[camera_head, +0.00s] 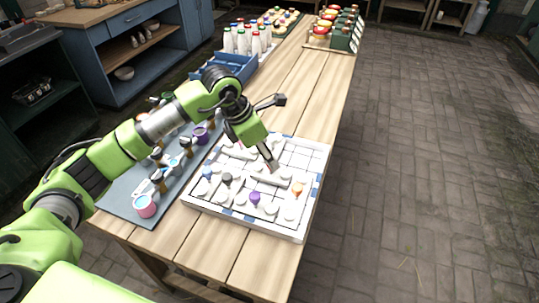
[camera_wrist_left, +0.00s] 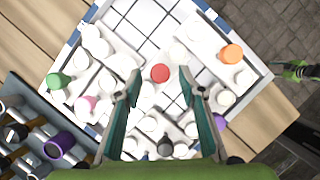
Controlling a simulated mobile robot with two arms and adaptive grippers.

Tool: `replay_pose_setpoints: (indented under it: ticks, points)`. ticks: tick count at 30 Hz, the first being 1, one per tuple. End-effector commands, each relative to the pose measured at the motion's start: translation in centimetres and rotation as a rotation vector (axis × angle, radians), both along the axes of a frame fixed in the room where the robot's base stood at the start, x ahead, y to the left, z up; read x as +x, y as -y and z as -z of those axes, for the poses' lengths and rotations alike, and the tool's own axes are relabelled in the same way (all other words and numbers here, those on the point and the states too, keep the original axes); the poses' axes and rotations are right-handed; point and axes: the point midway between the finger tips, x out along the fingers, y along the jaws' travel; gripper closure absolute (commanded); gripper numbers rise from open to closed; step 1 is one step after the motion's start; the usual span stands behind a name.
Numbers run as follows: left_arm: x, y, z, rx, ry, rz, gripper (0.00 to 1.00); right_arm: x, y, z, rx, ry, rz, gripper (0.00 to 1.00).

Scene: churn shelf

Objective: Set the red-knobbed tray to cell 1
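A red knob (camera_wrist_left: 160,73) stands on a white tray piece in the left wrist view, between and just beyond my open left fingers (camera_wrist_left: 160,88). In the head view my left gripper (camera_head: 272,164) points down over the middle of the gridded white board (camera_head: 245,224) and largely hides the red knob. Other white tray pieces on the board carry an orange knob (camera_wrist_left: 231,54), a green knob (camera_wrist_left: 58,80), a pink knob (camera_wrist_left: 86,104), a black knob (camera_wrist_left: 165,147) and a purple knob (camera_head: 255,197). No cell number is readable. My right gripper is out of view.
Bare grid shows at the board's far right (camera_head: 303,147). A grey mat (camera_head: 122,200) with cups and tools lies left of the board. A blue crate (camera_head: 240,65) and white bottles (camera_head: 243,42) stand farther back. Floor lies right of the table.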

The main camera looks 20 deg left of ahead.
Motion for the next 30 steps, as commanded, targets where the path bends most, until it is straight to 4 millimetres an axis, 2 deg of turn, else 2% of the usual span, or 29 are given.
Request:
replay_pose_setpoints:
  ticks: [6, 14, 15, 18, 19, 25, 28, 30]
  points:
    - [0.4, 0.5, 1.5, 0.0, 0.0, 0.0, 0.63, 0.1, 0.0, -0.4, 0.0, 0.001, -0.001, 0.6]
    - [0.4, 0.5, 1.6, 0.001, 0.0, 0.0, 0.63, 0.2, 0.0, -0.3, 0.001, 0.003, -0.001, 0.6]
    - [0.4, 0.5, 1.6, 0.001, 0.0, 0.0, 0.69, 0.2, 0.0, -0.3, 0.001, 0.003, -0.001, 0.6]
    - [0.4, 0.5, 1.6, 0.001, 0.0, 0.0, 0.95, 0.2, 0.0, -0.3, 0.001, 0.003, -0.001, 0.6]
    - [0.4, 0.4, 1.6, 0.001, 0.0, 0.0, 1.0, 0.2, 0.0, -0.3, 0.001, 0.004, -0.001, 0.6]
    - [0.5, 0.0, 1.7, 0.002, -0.001, -0.003, 1.0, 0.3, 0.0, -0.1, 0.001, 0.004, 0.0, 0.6]
    - [0.6, -1.7, 2.0, 0.004, 0.0, -0.006, 1.0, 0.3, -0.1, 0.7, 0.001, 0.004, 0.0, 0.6]
    - [0.7, -3.6, 2.2, 0.006, 0.0, -0.009, 1.0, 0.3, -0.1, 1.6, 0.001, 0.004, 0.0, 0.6]
